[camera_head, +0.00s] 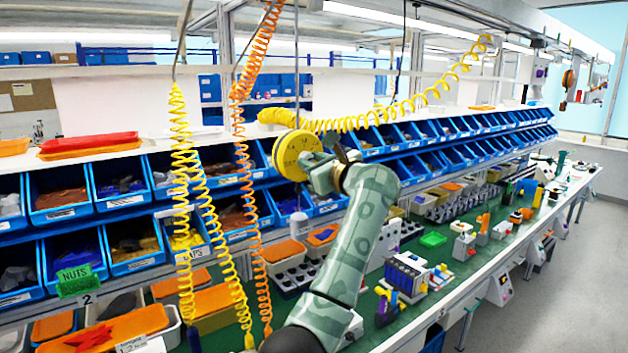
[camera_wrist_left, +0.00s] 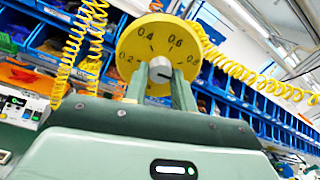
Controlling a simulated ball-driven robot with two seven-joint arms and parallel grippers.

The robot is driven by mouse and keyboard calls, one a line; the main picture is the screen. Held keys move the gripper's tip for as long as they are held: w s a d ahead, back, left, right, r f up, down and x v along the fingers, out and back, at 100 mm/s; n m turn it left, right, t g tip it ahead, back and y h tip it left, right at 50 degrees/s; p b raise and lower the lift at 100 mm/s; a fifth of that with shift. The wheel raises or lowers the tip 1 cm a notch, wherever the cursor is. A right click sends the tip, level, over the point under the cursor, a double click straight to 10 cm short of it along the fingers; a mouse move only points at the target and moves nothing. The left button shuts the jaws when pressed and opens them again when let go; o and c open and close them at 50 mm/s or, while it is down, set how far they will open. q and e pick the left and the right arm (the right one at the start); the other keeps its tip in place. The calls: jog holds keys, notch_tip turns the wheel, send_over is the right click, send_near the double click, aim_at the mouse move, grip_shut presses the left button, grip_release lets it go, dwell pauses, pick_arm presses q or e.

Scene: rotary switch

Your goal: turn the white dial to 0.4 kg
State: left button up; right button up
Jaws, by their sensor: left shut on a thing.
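A round yellow scale (camera_head: 292,156) hangs at the centre of the head view, seen at an angle. In the left wrist view its face (camera_wrist_left: 152,34) shows 0.2, 0.4, 0.6 and 0.8 running clockwise. The white dial (camera_wrist_left: 160,67) is at the middle of that face. A small dark mark shows on the dial, but I cannot tell for sure which number it points to. My left gripper (camera_wrist_left: 160,80) is shut on the white dial, one finger on each side. In the head view my left gripper (camera_head: 322,170) is at the scale's front, and the dial is hidden.
Yellow coiled hoses (camera_head: 190,190) and an orange one (camera_head: 243,150) hang left of the scale. Rows of blue bins (camera_head: 130,195) stand behind. The green bench (camera_head: 440,262) below holds racks, trays and small parts.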

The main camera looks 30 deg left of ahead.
pick_arm(q)
jog(key=n+b, duration=0.8)
jog(key=n, duration=0.3)
jog(key=n+g+b, duration=0.1)
jog(key=n+b, duration=0.7)
jog(key=n, duration=0.4)
jog(key=shift+w+f+n+y+b, duration=0.1)
jog(key=shift+w+n+y+b, duration=0.05)
jog(key=shift+n+y+b, duration=0.2)
jog(key=shift+n, duration=1.95)
pick_arm(e)
notch_tip(320, 180, down, 18)
jog(key=s, duration=0.2)
jog(key=shift+f+g, duration=0.2)
jog(key=shift+g, duration=0.1)
pick_arm(q)
jog(key=o, duration=1)
jog(key=shift+d, duration=0.15)
pick_arm(e)
jog(key=shift+s, duration=0.1)
pick_arm(q)
jog(key=b+v, duration=0.1)
jog(key=v, duration=1.5)
pick_arm(e)
jog(key=shift+f, duration=0.45)
